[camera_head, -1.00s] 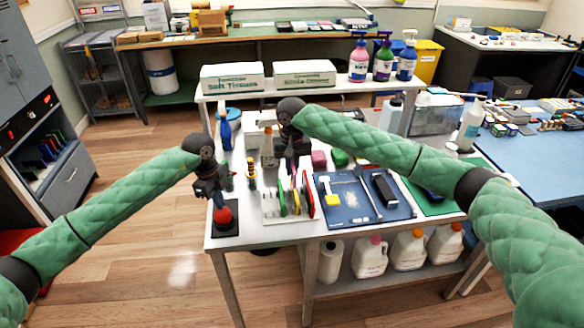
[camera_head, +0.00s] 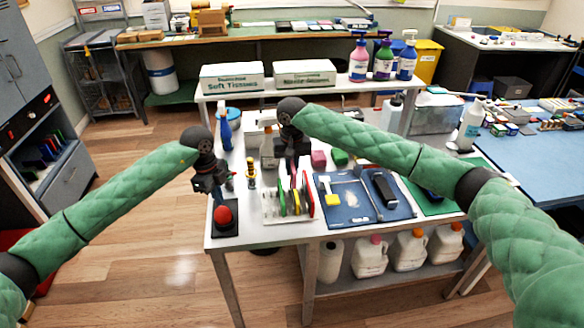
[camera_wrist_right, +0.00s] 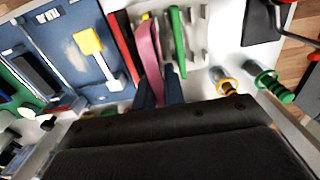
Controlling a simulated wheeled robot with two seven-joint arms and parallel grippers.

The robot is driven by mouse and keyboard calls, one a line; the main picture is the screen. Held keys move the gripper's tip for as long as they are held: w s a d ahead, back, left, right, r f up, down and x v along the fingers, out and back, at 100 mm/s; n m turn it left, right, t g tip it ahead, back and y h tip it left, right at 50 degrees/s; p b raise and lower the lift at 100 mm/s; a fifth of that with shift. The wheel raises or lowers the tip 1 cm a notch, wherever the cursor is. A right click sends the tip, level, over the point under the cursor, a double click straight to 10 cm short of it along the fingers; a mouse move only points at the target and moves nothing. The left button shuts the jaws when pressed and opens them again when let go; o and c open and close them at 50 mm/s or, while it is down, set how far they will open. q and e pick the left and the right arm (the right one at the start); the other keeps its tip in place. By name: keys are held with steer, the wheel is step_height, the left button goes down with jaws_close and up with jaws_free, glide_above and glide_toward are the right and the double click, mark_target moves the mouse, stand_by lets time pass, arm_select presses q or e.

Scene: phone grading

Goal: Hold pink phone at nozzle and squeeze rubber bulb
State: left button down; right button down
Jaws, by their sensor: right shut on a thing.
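My right gripper (camera_wrist_right: 160,90) is shut on the pink phone's near end; in the head view the same gripper (camera_head: 293,160) is above the rack. The red rubber bulb (camera_head: 223,215) sits on a black base at the table's front left corner. My left gripper (camera_head: 213,196) is just above and behind the bulb, apart from it; its finger gap is too small to make out. I cannot make out the nozzle.
A blue tray (camera_head: 350,212) with a yellow-headed brush (camera_head: 332,199) and a dark block lies right of the rack. A blue spray bottle (camera_head: 225,130) stands behind.

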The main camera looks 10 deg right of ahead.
mark_target(222, 211)
arm_select(q)
steer(key=shift+f, duration=0.15)
stand_by(0.5)
steer(key=shift+f, duration=0.75)
steer(key=shift+f, duration=0.1)
steer(key=shift+f, duration=0.2)
steer(key=shift+s+f, duration=0.35)
steer(key=shift+f, duration=0.25)
steer(key=shift+w+r, duration=0.25)
steer(key=shift+r, duration=1)
steer(key=shift+w+r, duration=0.1)
